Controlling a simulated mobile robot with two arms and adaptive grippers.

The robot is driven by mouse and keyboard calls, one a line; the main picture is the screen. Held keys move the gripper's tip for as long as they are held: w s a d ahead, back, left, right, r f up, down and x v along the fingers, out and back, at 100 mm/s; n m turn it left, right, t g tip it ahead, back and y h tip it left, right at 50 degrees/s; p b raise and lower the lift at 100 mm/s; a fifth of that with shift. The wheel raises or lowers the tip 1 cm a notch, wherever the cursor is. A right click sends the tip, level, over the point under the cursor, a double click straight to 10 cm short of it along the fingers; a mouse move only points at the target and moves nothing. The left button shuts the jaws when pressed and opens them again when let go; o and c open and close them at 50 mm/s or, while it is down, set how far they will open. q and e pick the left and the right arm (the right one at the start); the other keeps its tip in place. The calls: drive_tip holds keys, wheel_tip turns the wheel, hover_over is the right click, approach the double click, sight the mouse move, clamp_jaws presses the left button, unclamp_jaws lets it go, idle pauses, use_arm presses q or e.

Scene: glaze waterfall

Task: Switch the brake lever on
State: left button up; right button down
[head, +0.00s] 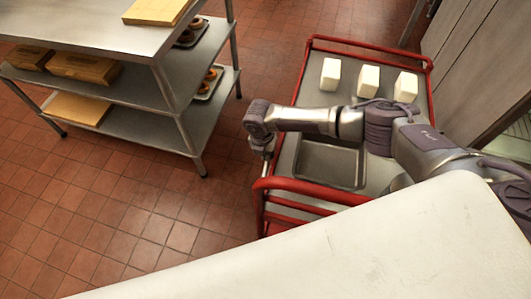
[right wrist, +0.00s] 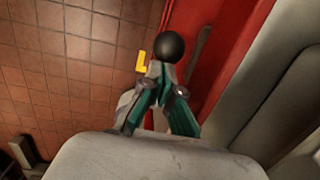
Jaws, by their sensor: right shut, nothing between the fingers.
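The brake lever shows in the right wrist view as a black ball knob (right wrist: 170,46) against the red side of the cart (head: 262,212). A small yellow part (right wrist: 141,62) is just left of the knob. My right gripper (right wrist: 158,74) is shut and empty, its fingertips right at the knob in the picture; I cannot tell whether they touch it. In the head view the right gripper (head: 268,153) points down beside the cart's left edge, and the lever is not discernible. My left gripper is not in view.
The cart holds an empty metal tray (head: 330,183) and three white blocks (head: 368,80). A metal shelf unit (head: 140,125) with boxes and trays stands left. Tiled floor (head: 130,215) is clear between them. A pale surface (head: 330,255) fills the front.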

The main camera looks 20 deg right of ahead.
idle(0.3)
drive_tip(key=shift+w+d+f+b, duration=0.1)
drive_tip(key=shift+f+b, duration=0.15)
drive_tip(key=shift+b, duration=0.05)
drive_tip(key=f+b, duration=0.1)
drive_tip(key=b, duration=0.1)
drive_tip(key=w+f+g+y+b, duration=0.1)
drive_tip(key=b, duration=0.1)
drive_tip(key=d+g+b, duration=0.1)
drive_tip(key=b, duration=0.2)
drive_tip(key=shift+w+f+y, duration=0.35)
drive_tip(key=shift+f+y, duration=0.05)
drive_tip(key=shift+w+d+f+b, duration=0.1)
drive_tip(key=shift+w+b, duration=0.05)
drive_tip(key=shift+b, duration=0.15)
wheel_tip(320, 180, up, 13)
drive_tip(key=w+p, duration=0.1)
drive_tip(key=p, duration=0.3)
drive_tip(key=shift+w+a, duration=0.2)
